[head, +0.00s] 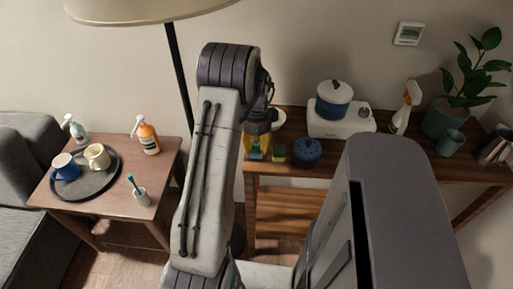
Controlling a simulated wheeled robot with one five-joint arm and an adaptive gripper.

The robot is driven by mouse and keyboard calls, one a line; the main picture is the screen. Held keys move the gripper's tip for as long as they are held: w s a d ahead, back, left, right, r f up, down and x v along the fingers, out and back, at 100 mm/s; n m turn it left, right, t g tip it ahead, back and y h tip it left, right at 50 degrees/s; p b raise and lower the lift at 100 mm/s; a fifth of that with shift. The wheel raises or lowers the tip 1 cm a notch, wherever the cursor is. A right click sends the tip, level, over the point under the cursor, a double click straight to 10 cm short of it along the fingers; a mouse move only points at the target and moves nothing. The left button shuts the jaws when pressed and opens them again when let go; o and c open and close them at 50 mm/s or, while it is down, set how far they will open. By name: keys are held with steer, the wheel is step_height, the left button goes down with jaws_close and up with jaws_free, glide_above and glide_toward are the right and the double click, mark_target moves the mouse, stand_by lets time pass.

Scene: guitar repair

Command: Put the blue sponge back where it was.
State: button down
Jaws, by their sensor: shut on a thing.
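My gripper (257,146) is partly hidden behind my own arm, over the left front part of the wooden side table (400,160). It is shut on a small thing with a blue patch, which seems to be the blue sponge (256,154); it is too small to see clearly. Whether it touches the tabletop I cannot tell. A green and yellow sponge (278,153) lies just right of it.
A dark blue round container (306,152) stands right of the sponges. Behind are a white appliance with a blue pot (333,105), a spray bottle (404,108) and a plant (448,115). A lower table (105,205) at left holds a tray (98,191) with mugs.

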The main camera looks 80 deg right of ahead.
mark_target(256, 145)
steer(key=shift+f, duration=0.55)
steer(key=c, duration=0.9)
jaws_free()
steer(key=shift+r, duration=0.1)
step_height(256, 145, up, 12)
steer(key=shift+f+p, duration=0.1)
steer(key=shift+p, duration=0.25)
